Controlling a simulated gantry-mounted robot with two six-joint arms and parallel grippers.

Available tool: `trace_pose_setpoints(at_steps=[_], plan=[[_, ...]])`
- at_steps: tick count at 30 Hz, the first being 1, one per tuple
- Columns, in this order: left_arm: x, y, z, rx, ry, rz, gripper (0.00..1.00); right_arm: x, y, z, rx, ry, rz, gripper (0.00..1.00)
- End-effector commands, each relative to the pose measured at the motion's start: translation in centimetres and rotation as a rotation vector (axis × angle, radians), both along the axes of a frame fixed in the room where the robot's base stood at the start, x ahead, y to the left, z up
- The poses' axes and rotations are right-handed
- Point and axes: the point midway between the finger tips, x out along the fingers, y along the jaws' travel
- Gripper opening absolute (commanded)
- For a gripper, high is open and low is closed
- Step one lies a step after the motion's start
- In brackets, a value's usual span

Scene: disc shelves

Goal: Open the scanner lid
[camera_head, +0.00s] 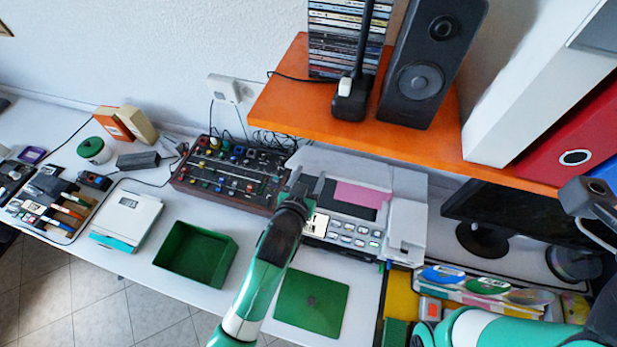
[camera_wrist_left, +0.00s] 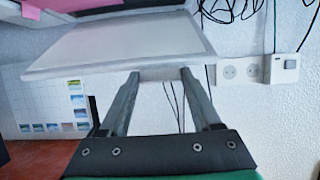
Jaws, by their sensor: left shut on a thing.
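The scanner is a pale grey machine with a row of buttons (camera_head: 350,233) on its front, right of centre in the head view. A pink sheet and a dark area show on it. Its lid (camera_head: 345,163) appears raised at the back, tilted. In the left wrist view the lid (camera_wrist_left: 125,42) is a pale framed panel. My left gripper (camera_head: 308,184) is at the lid's left side; in the wrist view its two fingers (camera_wrist_left: 160,75) are shut on the lid's edge. My right arm is at the lower right; its fingertips cannot be made out.
An orange shelf (camera_head: 432,137) with a speaker (camera_head: 425,70) and disc cases overhangs the scanner's back. A mixer (camera_head: 228,174) stands left of the scanner. A green bin (camera_head: 195,253) and green mat (camera_head: 312,302) lie in front. A monitor (camera_head: 510,217) is at right.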

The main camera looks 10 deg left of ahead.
Motion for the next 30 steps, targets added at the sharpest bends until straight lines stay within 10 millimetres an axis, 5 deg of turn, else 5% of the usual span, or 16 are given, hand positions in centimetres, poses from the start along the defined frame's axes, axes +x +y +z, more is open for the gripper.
trace_pose_setpoints(at_steps=[6, 7, 11, 23, 30], plan=[[0.2, -0.1, 0.6, -0.003, -0.014, -0.001, 0.0, 0.0, 0.0, 0.0, 0.0, 0.0, 0.0, 0.5], [0.2, -0.1, 0.6, -0.004, -0.015, -0.001, 0.7, 0.0, 0.0, 0.0, 0.0, 0.0, 0.0, 0.5], [0.1, -0.1, 0.4, -0.003, -0.011, -0.001, 0.94, 0.0, 0.0, 0.0, 0.0, 0.0, 0.0, 0.5], [-0.5, 0.0, 0.4, -0.001, -0.003, -0.001, 0.95, 0.0, 0.0, 0.3, 0.0, 0.0, 0.0, 0.5], [-4.4, 0.6, 2.2, -0.001, -0.005, -0.002, 0.95, 0.0, 0.0, 2.0, 0.0, 0.0, 0.0, 0.5]])
